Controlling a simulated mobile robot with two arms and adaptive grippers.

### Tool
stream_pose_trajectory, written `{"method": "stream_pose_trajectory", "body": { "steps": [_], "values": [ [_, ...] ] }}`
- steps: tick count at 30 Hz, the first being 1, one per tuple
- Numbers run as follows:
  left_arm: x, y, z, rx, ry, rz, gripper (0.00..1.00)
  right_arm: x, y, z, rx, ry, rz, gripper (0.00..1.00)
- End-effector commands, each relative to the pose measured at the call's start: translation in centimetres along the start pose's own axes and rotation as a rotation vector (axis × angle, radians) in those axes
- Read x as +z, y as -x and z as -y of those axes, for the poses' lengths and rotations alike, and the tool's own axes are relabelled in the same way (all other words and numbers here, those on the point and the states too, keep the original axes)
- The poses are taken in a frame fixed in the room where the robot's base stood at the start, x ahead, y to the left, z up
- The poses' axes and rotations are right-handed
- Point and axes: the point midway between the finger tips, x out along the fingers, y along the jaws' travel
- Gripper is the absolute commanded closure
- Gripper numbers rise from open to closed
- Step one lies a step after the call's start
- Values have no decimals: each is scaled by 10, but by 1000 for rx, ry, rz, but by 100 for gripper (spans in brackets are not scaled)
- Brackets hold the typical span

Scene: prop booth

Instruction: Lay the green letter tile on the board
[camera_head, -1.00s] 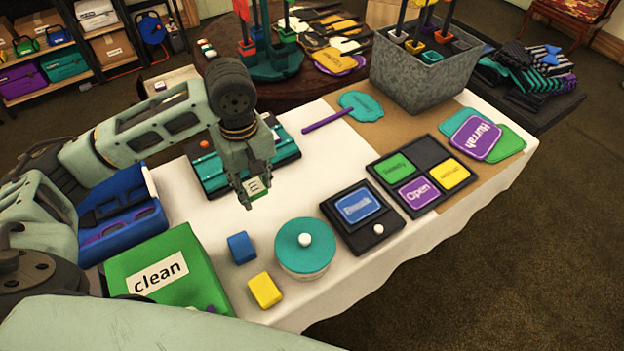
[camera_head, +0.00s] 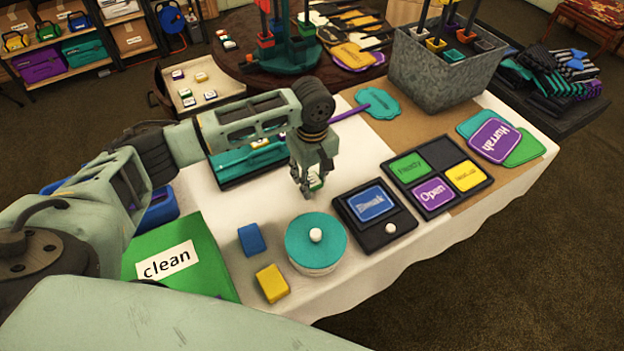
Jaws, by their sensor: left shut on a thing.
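My left gripper (camera_head: 312,190) points down over the white-covered table and is shut on a small green-and-white letter tile (camera_head: 316,182). The fingers hide part of the tile, and its letter is not readable. The tile is left of the black stand with the blue "Break" card. My right gripper is not in view.
Near the gripper are a round teal-lidded container (camera_head: 316,254), a blue block (camera_head: 251,239), a yellow block (camera_head: 272,283) and the black "Break" stand (camera_head: 350,222). A black card tray (camera_head: 437,207) and metal bin (camera_head: 447,75) stand right.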

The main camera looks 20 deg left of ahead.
Motion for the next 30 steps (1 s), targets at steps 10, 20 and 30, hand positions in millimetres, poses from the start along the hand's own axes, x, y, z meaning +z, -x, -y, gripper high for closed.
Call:
{"method": "stream_pose_trajectory", "body": {
  "steps": [10, 20, 30],
  "values": [
    [0, -14, 0, 2, 0, 0, 81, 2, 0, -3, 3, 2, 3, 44],
    [0, -16, 0, 2, 0, 1, 48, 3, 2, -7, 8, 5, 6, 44],
    [0, -16, 0, 2, 0, 0, 44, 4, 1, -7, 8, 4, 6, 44]
  ]
}}
